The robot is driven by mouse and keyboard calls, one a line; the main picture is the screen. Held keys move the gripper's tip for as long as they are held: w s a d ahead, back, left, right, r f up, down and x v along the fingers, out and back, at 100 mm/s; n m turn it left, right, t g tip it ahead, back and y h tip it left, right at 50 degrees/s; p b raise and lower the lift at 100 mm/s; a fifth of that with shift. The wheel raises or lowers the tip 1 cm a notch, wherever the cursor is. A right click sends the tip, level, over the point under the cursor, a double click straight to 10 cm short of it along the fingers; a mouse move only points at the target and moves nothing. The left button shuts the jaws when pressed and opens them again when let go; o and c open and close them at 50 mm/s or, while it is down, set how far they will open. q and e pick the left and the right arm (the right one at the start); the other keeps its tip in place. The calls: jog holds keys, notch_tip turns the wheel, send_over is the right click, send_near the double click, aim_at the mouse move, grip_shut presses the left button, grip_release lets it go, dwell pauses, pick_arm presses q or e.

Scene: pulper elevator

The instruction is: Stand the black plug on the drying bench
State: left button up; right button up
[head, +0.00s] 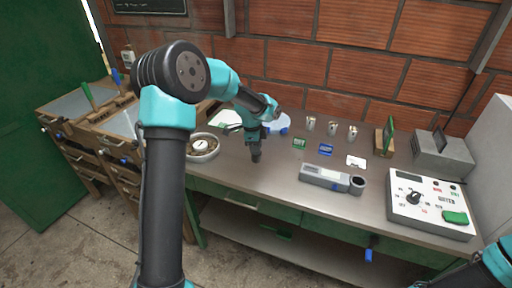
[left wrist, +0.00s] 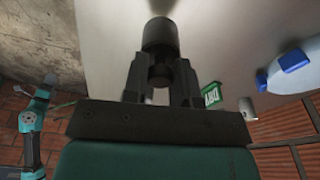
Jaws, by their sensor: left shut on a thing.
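My left gripper (head: 256,146) hangs over the left part of the steel-topped bench (head: 285,176), fingers pointing down. It is shut on the black plug (head: 256,156), which shows below the fingers. In the left wrist view the plug (left wrist: 160,36) is a dark cylinder with a narrower neck between the two fingers. The plug looks upright; whether its base touches the bench top I cannot tell. My right arm shows partly at the lower right of the head view and small at the left of the left wrist view, its jaws too unclear to read.
Green (head: 299,143) and blue (head: 326,149) blocks, metal cups (head: 332,128) and a grey device (head: 325,177) are to the right. A control box (head: 428,205) is further right. Bare bench surrounds the plug's front.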

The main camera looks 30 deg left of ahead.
pick_arm(q)
jog(key=w, duration=0.1)
jog(key=w+a, duration=0.2)
jog(key=w, duration=0.1)
jog(key=shift+a+f, duration=0.2)
jog(key=shift+a, duration=0.05)
jog(key=shift+f, duration=1.75)
jog(key=shift+f, duration=0.15)
jog(key=o, duration=0.9)
notch_tip(320, 180, up, 12)
jog(key=a, duration=0.1)
jog(key=shift+s+a, duration=0.2)
